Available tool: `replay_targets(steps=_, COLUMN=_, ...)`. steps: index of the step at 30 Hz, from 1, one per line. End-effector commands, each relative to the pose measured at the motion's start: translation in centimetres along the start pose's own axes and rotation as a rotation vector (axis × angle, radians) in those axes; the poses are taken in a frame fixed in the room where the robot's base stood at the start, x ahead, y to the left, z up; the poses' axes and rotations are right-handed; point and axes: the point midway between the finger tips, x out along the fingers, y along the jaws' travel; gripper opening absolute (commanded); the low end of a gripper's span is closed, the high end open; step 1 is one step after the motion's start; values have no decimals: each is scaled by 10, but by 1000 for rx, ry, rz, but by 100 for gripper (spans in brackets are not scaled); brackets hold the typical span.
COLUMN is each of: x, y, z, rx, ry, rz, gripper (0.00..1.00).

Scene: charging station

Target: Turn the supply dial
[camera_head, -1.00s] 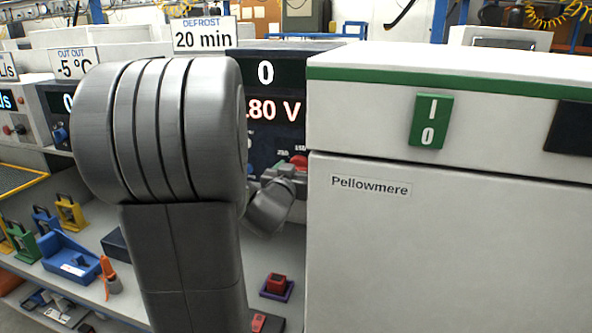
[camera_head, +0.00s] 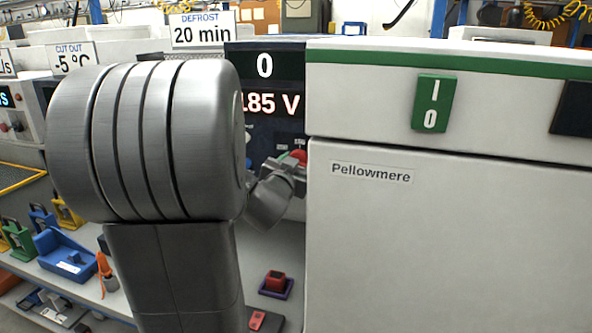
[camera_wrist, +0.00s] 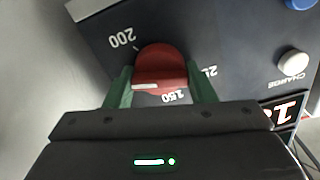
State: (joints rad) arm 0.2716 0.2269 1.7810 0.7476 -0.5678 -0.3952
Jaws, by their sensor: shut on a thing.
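The red supply dial (camera_wrist: 160,70) is on a dark blue panel, and the wrist view shows it upside down. Scale numbers around it include 200 and 150, and a white mark lies on its grip bar. My gripper (camera_wrist: 160,88) is shut on the dial, with one green finger on each side of it. In the head view my gripper (camera_head: 292,175) is at the panel, and a bit of the red dial (camera_head: 299,156) shows past it. The voltage display (camera_head: 272,104) reads "185 V" with its first digit partly covered by my arm.
A white Pellowmere cabinet (camera_head: 450,240) with a green I/0 switch (camera_head: 434,103) stands close on the right. A white CHARGE button (camera_wrist: 293,62) and a blue knob (camera_wrist: 299,3) sit beside the dial.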

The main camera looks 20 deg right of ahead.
Motion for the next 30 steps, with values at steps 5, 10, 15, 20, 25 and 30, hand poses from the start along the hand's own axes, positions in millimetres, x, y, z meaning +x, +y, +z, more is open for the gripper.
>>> replay_targets(steps=5, x=0, y=1, z=2, rx=113, ry=2, rz=0, gripper=27)
replay_targets(steps=10, x=0, y=1, z=2, rx=194, ry=0, rz=1, gripper=27)
replay_targets(steps=15, x=0, y=1, z=1, rx=240, ry=0, rz=1, gripper=27)
replay_targets(steps=20, x=0, y=1, z=0, rx=255, ry=0, rz=1, gripper=27)
replay_targets(steps=25, x=0, y=1, z=0, rx=256, ry=-1, rz=1, gripper=27)
replay_targets(steps=30, x=0, y=1, z=0, rx=256, ry=-1, rz=1, gripper=54)
